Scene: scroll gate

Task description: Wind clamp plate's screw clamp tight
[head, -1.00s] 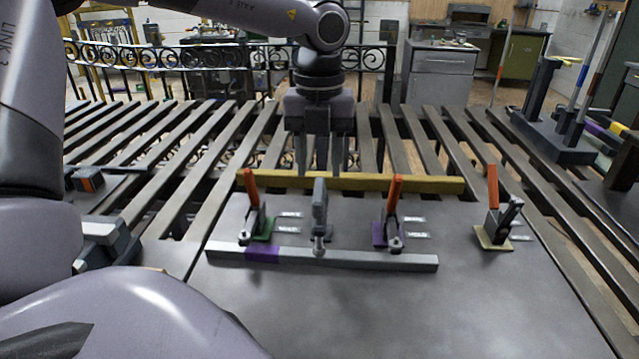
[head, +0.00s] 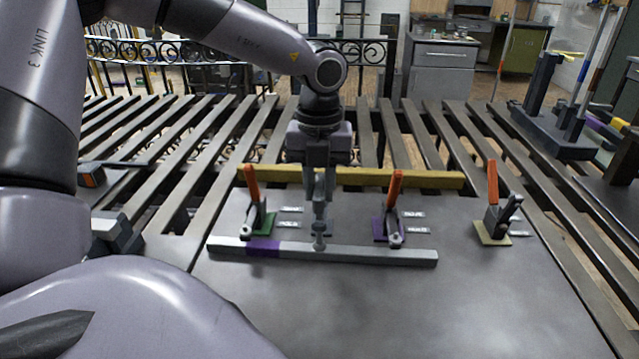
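The screw clamp (head: 319,241) stands on the grey metal plate (head: 330,310), behind a grey bar (head: 375,256) with a purple band. Its lower end shows at the bar; its upper part is largely hidden by my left gripper. My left gripper (head: 319,198) points straight down over the clamp, with its fingers at the clamp's upper part. I cannot tell whether the fingers touch it or are closed on it. My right gripper is not in view.
Orange-handled toggle clamps stand on a green base (head: 265,221), a purple base (head: 379,229) and a yellowish base (head: 488,238). A yellow bar (head: 410,180) lies behind them. A grey block (head: 118,236) sits at the left. The plate's front area is clear.

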